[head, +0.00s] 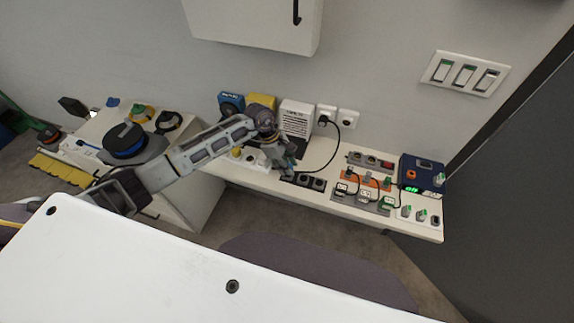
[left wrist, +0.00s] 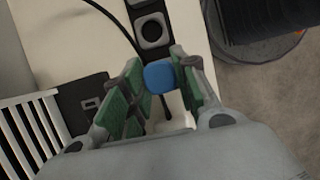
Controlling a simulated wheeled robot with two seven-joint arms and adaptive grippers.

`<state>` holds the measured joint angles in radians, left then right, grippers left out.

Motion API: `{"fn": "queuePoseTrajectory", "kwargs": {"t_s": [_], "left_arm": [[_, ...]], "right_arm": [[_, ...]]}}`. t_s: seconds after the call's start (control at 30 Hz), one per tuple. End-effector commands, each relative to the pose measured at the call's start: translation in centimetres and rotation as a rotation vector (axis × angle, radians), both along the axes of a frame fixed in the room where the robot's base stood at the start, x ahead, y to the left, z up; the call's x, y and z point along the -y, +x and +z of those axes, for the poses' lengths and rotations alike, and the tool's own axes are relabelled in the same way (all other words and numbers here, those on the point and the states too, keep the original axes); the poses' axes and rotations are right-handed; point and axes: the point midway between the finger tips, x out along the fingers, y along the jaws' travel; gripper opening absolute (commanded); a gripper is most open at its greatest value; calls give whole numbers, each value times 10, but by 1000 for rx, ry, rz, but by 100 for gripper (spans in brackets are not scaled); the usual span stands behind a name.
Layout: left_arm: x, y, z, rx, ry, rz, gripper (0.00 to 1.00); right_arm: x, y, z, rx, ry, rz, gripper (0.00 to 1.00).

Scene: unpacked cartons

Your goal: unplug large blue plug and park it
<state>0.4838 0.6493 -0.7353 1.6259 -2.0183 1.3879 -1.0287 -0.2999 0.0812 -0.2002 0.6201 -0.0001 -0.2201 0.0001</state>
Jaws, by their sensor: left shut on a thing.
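In the left wrist view the blue plug (left wrist: 160,76) sits between the green-padded fingers of my left gripper (left wrist: 160,90). The gripper is shut on it. In the head view my left gripper (head: 285,165) is over the bench beside a dark block of round sockets (head: 304,181), and the plug there is mostly hidden by the fingers. The dark socket block also shows in the left wrist view (left wrist: 151,31), just beyond the plug. Whether the plug's pins touch a socket is hidden. My right gripper is not in view.
A white vented box (head: 296,117) and wall sockets (head: 336,117) with a black cable stand behind the gripper. Several small plugs and an orange strip (head: 366,180) lie to the right, near a blue powered device (head: 422,172). A white tabletop (head: 150,265) fills the foreground.

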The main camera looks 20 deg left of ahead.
Motion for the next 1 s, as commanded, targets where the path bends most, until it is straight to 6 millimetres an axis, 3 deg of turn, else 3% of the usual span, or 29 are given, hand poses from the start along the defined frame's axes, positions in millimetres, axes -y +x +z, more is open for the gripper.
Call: {"fn": "queuePoseTrajectory", "kwargs": {"t_s": [1.0], "left_arm": [[-1,0,-6,1,1,0,2]], "right_arm": [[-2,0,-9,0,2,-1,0]]}}
